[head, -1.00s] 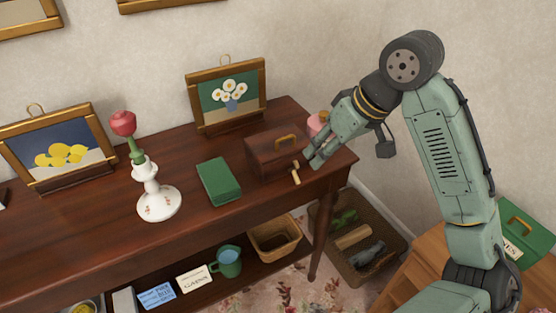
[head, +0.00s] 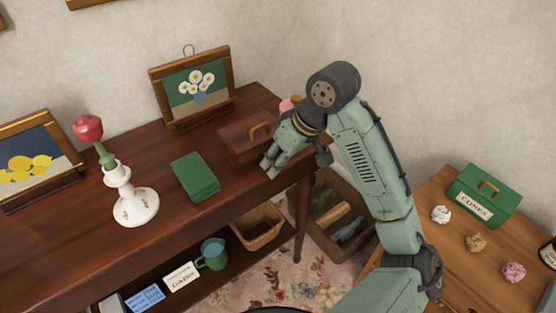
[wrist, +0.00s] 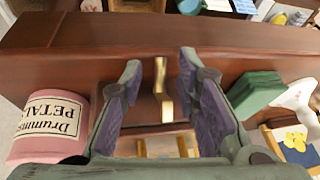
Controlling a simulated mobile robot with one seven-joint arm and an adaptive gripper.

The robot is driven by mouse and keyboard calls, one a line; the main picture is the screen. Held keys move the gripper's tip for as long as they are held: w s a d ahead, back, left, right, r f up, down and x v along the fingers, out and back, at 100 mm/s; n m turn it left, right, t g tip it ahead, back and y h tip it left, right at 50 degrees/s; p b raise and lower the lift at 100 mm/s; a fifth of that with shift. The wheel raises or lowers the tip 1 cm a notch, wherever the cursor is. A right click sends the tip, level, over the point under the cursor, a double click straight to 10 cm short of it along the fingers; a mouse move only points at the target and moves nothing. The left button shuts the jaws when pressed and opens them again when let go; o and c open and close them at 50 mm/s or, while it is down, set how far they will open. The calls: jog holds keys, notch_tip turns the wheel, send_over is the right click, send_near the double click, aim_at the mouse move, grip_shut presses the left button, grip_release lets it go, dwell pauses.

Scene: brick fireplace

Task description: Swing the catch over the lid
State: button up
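A brown wooden box with a lid and a brass handle (head: 246,143) stands on the dark table near its right end. It also shows between my fingers in the wrist view (wrist: 143,108). A narrow brass piece, apparently the catch (wrist: 161,88), stands out at the box's front in the wrist view. My gripper (head: 271,169) is at the box's front right corner in the head view and hides the catch there. In the wrist view my gripper (wrist: 160,68) is open, one finger on each side of the brass piece, with visible gaps to both.
A pink petals jar (wrist: 45,122) stands close beside one finger; it is partly hidden behind my arm (head: 288,104). A green book (head: 195,177) lies left of the box. A white candlestick with a rose (head: 134,205) and framed pictures stand farther left and behind.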

jog(key=shift+a+f, duration=0.1)
jog(key=shift+f, duration=0.15)
jog(key=shift+c, duration=0.5)
grip_shut()
